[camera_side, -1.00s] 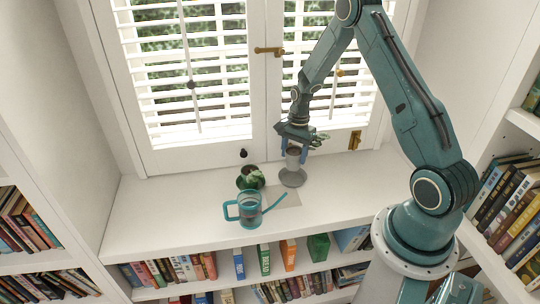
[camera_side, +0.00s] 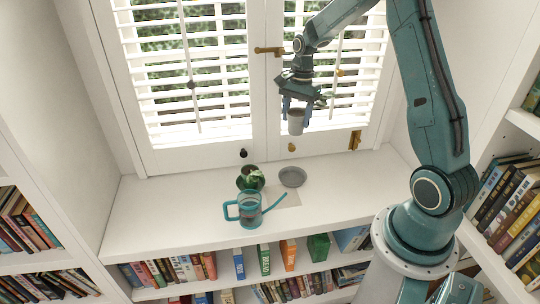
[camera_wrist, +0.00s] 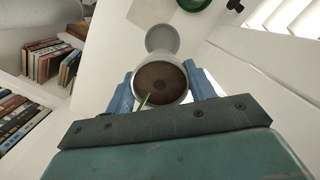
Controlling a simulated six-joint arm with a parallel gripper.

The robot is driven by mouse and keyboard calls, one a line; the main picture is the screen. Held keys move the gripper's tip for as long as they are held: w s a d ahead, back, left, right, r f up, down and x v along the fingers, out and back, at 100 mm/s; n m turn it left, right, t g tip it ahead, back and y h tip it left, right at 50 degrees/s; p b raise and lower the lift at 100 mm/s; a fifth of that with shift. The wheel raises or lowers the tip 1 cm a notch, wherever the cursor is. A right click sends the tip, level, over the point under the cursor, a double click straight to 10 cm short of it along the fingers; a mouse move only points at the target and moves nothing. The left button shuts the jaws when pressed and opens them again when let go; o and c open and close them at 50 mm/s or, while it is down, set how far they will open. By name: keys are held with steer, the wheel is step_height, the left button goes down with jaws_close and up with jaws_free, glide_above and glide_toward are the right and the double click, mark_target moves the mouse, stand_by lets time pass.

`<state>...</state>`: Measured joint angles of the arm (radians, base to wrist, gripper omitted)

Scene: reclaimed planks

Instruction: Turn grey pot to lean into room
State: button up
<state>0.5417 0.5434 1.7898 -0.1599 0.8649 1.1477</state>
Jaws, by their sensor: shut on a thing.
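The grey pot (camera_side: 296,123) is between the blue fingers of my gripper (camera_side: 296,112), raised well above the sill in front of the shutters. It looks roughly upright. In the wrist view, the pot (camera_wrist: 160,98) shows brown soil and a thin green stem or leaf, with a blue finger on each side. Most of the plant is hidden there; dark leaves show right of the gripper in the side view. The round grey saucer (camera_side: 292,177) lies empty on the sill below, and also shows beyond the pot in the wrist view (camera_wrist: 162,36).
A teal watering can (camera_side: 249,211) stands at the front of the sill, its spout towards the saucer. A second plant in a green pot (camera_side: 250,184) sits left of the saucer. The shutters (camera_side: 225,75) are close behind my gripper. The sill is clear at left and right.

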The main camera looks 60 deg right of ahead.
steer(key=shift+r, duration=0.25)
stand_by(0.5)
steer(key=shift+r, duration=1.25)
step_height(320, 180, down, 19)
steer(key=m, duration=0.4)
steer(key=shift+f+t, duration=0.15)
steer(key=shift+t, duration=0.15)
steer(key=shift+f, duration=0.15)
steer(key=shift+f, duration=1.35)
